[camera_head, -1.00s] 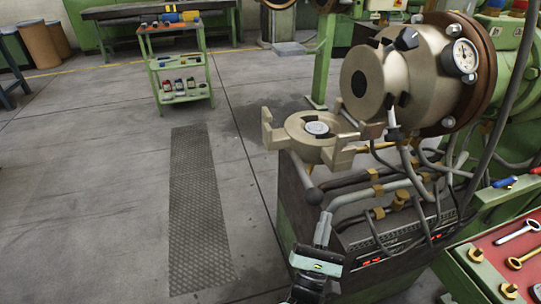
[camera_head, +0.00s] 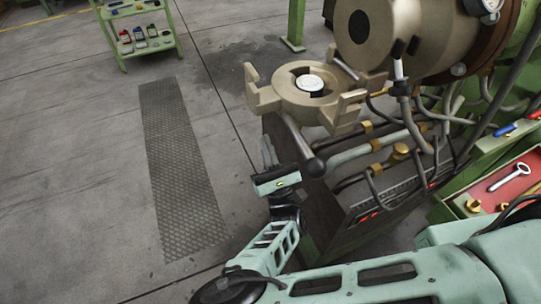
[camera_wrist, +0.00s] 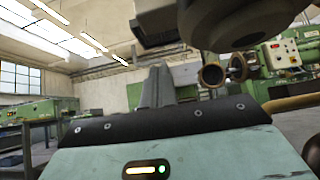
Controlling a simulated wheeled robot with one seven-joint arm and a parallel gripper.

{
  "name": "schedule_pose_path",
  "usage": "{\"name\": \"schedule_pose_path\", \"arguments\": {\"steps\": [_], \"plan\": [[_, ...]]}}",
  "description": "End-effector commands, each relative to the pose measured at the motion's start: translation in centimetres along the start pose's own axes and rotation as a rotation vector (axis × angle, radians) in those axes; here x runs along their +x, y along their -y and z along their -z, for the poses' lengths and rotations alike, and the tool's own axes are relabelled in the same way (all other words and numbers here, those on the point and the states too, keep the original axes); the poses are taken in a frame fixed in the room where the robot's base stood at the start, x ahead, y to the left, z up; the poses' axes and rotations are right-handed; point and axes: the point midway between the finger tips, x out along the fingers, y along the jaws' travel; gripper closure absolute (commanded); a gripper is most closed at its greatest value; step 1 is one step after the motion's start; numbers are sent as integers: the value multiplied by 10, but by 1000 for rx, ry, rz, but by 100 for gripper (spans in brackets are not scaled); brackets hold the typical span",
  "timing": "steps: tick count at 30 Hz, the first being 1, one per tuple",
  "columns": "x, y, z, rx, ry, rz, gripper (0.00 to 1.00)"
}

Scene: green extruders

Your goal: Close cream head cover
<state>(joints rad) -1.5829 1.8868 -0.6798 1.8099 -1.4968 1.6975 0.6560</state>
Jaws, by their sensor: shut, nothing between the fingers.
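The cream head cover (camera_head: 289,100) is a ring-shaped plate with prongs and a pale round centre. It is swung open, lying roughly flat beside the cream extruder head (camera_head: 412,35). My gripper (camera_head: 268,152) is shut and empty, just left of the knob and below the cover, with a small gap apparent. In the wrist view my gripper's fingers (camera_wrist: 157,86) are together, pointing ahead, with a dark underside of machinery (camera_wrist: 235,22) overhead.
Hoses and brass fittings run below the head, above a dark machine base (camera_head: 340,200). A green trolley (camera_head: 140,30) stands far back. The floor to the left is clear.

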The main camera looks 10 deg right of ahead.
Motion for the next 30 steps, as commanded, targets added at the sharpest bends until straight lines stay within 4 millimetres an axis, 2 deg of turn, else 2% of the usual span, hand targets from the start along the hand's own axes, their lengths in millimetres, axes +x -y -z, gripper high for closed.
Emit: {"name": "schedule_pose_path", "arguments": {"steps": [1,6,10,16,30], "plan": [[13,1,-2,-1,1,2,100],[45,0,-5,-1,1,2,100],[57,0,-19,0,0,2,100],[65,0,-28,0,0,1,100],[66,0,-29,3,0,4,100]]}}
